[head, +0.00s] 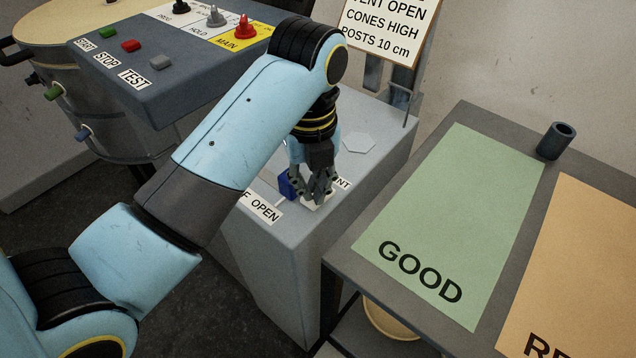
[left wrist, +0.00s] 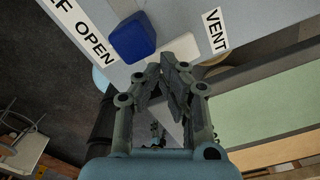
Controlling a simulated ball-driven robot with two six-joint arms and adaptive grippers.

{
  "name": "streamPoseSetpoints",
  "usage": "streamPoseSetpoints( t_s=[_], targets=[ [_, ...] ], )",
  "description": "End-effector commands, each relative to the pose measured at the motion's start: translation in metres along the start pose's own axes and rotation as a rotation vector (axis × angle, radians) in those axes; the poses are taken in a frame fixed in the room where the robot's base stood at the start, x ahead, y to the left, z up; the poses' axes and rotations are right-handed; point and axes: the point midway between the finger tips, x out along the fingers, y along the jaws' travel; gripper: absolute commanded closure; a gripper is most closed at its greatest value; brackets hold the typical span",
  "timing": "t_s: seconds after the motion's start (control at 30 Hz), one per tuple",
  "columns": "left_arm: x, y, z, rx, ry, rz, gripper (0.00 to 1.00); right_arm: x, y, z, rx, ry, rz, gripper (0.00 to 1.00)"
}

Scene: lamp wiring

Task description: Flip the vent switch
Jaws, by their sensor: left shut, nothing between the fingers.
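The vent switch shows as a blue block (left wrist: 133,37) beside a pale white piece (left wrist: 183,47), between the "OPEN" label (left wrist: 85,35) and the "VENT" label (left wrist: 214,31). In the head view the blue part (head: 286,187) is partly hidden by my left gripper (head: 316,198). The left gripper points down over the switch with its fingers shut and empty. Its fingertips are at the white piece, just right of the blue block; I cannot tell whether they touch. It also shows in the left wrist view (left wrist: 163,68). My right gripper is not in view.
The switch sits on a grey cabinet (head: 270,265). Behind stands a sign (head: 385,28) reading "CONES HIGH". A control panel (head: 165,85) with coloured buttons is at the upper left. At right, a table has a green "GOOD" mat (head: 450,220), an orange mat (head: 590,270) and a dark cup (head: 556,142).

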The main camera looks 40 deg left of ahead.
Motion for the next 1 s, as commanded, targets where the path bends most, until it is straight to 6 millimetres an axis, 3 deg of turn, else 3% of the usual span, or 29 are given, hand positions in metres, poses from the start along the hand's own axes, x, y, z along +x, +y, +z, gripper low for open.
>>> streamPoseSetpoints(
  t_s=[1.0],
  targets=[
    [0.011, 0.001, 0.000, 0.000, 0.000, 0.002, 1.00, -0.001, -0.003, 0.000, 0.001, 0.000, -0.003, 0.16]
  ],
)
